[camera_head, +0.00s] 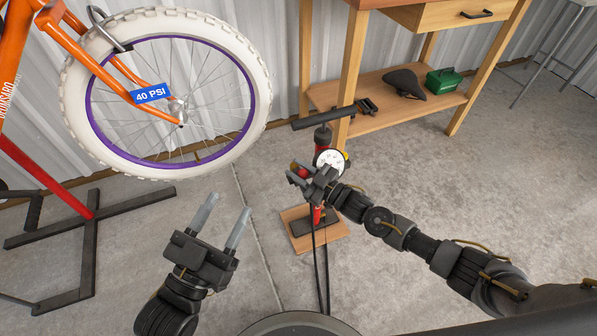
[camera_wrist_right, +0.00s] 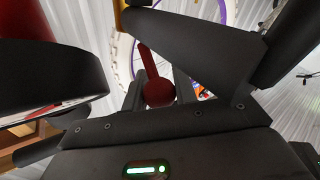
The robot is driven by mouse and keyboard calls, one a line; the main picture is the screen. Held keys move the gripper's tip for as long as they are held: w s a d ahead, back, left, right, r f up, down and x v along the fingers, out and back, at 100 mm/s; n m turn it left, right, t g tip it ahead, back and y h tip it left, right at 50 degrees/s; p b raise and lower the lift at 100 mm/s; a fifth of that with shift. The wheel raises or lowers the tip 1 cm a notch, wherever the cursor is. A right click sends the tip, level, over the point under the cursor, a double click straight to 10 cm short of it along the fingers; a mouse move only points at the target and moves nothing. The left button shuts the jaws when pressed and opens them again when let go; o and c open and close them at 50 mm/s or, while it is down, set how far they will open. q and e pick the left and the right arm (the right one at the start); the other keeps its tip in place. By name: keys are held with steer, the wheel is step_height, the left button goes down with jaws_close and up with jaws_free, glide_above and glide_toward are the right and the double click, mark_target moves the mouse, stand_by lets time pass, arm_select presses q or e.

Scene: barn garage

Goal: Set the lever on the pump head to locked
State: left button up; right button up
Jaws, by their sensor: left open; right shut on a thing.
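The red floor pump (camera_head: 318,215) stands upright on a small wooden board, with a black T-handle (camera_head: 324,117) and a white round gauge (camera_head: 330,159). My right gripper (camera_head: 299,173) is beside the pump, just below and left of the gauge, and covers part of it. In the right wrist view, a red lever-like part (camera_wrist_right: 147,62) with a rounded end (camera_wrist_right: 160,92) shows between the dark gripper parts; the gripper is shut on it. I cannot tell the lever's setting. My left gripper (camera_head: 226,216) is open and empty, apart from the pump.
A bicycle wheel (camera_head: 262,95) with a white tire and a "40 PSI" tag (camera_head: 150,94) is at upper left, above a black stand (camera_head: 90,240). A wooden workbench (camera_head: 452,105) holds a black saddle (camera_head: 405,84) and green box (camera_head: 443,80). Black hoses run down from the pump.

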arm_select(q)
steer(key=shift+s+d+r+h, duration=0.1)
steer(key=shift+s+r+h, duration=0.15)
steer(key=shift+r+h, duration=0.2)
arm_select(e)
steer(key=o, duration=1)
steer(key=shift+s+d, duration=0.1)
steer(key=shift+d, duration=0.05)
arm_select(q)
steer(key=f+y, duration=0.1)
steer(key=w+f+g+y+p, duration=0.1)
steer(key=f, duration=0.1)
steer(key=a+f+g+y, duration=0.1)
steer(key=shift+w+a+f+n+p, duration=0.1)
steer(key=shift+w+f+n+p, duration=0.05)
steer(key=shift+f+n+p, duration=0.2)
arm_select(e)
steer(key=v, duration=1)
steer(key=shift+s+d+f, duration=0.15)
steer(key=shift+d, duration=0.1)
